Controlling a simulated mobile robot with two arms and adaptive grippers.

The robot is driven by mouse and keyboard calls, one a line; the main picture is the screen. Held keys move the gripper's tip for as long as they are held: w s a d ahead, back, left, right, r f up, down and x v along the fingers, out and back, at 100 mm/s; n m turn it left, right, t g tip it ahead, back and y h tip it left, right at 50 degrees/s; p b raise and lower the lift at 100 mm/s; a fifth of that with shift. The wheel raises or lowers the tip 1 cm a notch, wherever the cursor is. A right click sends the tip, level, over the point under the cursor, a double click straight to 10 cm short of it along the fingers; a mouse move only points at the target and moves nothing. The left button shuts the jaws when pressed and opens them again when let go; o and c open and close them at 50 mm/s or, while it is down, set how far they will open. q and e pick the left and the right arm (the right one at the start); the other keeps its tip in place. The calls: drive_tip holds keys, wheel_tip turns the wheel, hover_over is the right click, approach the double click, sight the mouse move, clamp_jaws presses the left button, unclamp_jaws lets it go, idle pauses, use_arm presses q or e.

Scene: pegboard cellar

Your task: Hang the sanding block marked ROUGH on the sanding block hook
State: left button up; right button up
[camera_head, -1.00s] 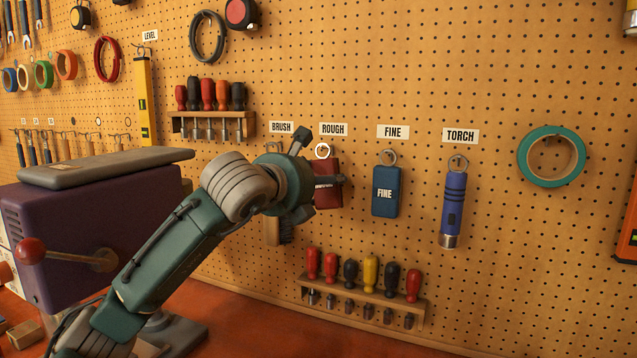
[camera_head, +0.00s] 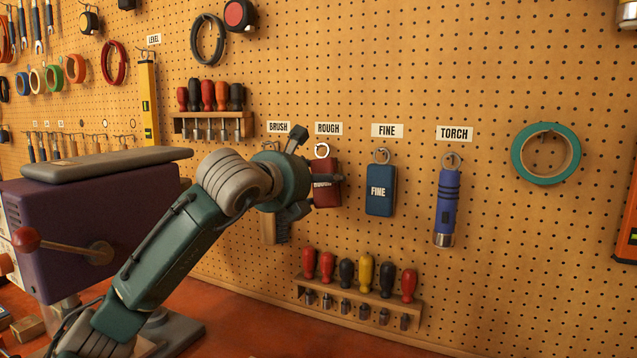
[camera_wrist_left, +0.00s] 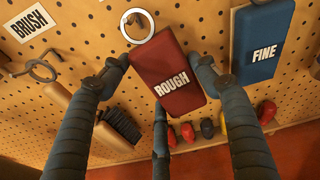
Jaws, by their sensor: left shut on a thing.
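The dark red sanding block marked ROUGH (camera_head: 326,188) is up against the pegboard under the ROUGH label (camera_head: 329,128). It also shows in the left wrist view (camera_wrist_left: 172,75), tilted, with its pale ring (camera_wrist_left: 137,25) at the top. My left gripper (camera_head: 312,176) is shut on the block; in the left wrist view its fingers (camera_wrist_left: 161,80) lie along both sides and below. The ring is at the height of the neighbouring hooks. I cannot tell whether it is around the sanding block hook, which I cannot make out. My right gripper is not in view.
The blue FINE block (camera_head: 380,190) hangs close on the right, with the blue torch (camera_head: 447,208) beyond. The brush (camera_head: 269,228) hangs close on the left, partly behind my gripper. A screwdriver rack (camera_head: 360,300) is below. A purple machine (camera_head: 100,220) stands at the left.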

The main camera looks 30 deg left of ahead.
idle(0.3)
use_arm(q)
drive_tip(key=o, duration=1.9)
drive_tip(key=shift+o, duration=0.2)
drive_tip(key=v, duration=1.2)
